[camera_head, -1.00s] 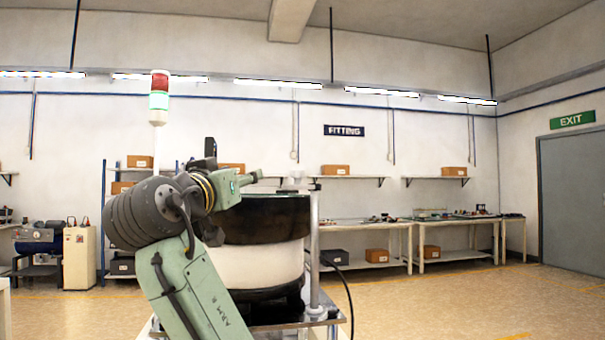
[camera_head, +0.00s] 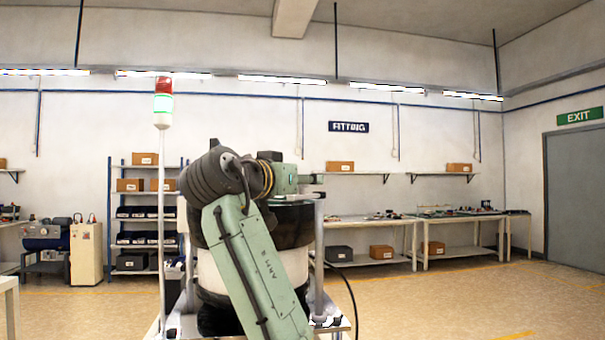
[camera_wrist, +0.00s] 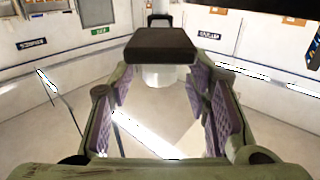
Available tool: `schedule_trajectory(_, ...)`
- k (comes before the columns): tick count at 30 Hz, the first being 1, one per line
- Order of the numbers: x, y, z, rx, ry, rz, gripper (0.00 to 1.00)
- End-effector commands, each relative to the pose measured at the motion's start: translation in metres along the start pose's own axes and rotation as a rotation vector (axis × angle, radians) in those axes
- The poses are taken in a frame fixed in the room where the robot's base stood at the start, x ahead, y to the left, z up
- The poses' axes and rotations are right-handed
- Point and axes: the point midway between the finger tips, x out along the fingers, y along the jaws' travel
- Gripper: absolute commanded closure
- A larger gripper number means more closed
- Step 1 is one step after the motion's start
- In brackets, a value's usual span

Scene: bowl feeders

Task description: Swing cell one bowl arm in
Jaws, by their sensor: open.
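A bowl feeder, dark on top (camera_head: 296,228) with a white band below, stands in the middle of the head view, partly hidden behind my green arm. My wrist is level with the bowl's top, in front of it; my fingers cannot be made out there. In the wrist view my gripper (camera_wrist: 160,80) is open, with purple pads on both sides and nothing seen clasped between them. A dark block (camera_wrist: 160,48) shows at the far end of the fingers; I cannot tell what it is. I cannot make out the bowl arm for sure.
A metal post (camera_head: 319,255) stands at the feeder's right. A signal tower (camera_head: 163,125) with red and green lamps rises at the left. Shelving (camera_head: 130,215) and work tables (camera_head: 455,220) line the back wall. The floor at right is clear.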

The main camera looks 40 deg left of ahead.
Motion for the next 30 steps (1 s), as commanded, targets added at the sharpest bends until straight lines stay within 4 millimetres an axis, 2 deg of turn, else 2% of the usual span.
schedule_trajectory(3,0.0062,0.0005,-0.0002,0.0,-0.001,0.001,0.56)
schedule_trajectory(11,0.0073,0.0003,0.0005,0.001,0.0,0.0,0.56)
schedule_trajectory(30,0.0069,0.0003,0.0003,0.0,0.0,0.0,0.98)
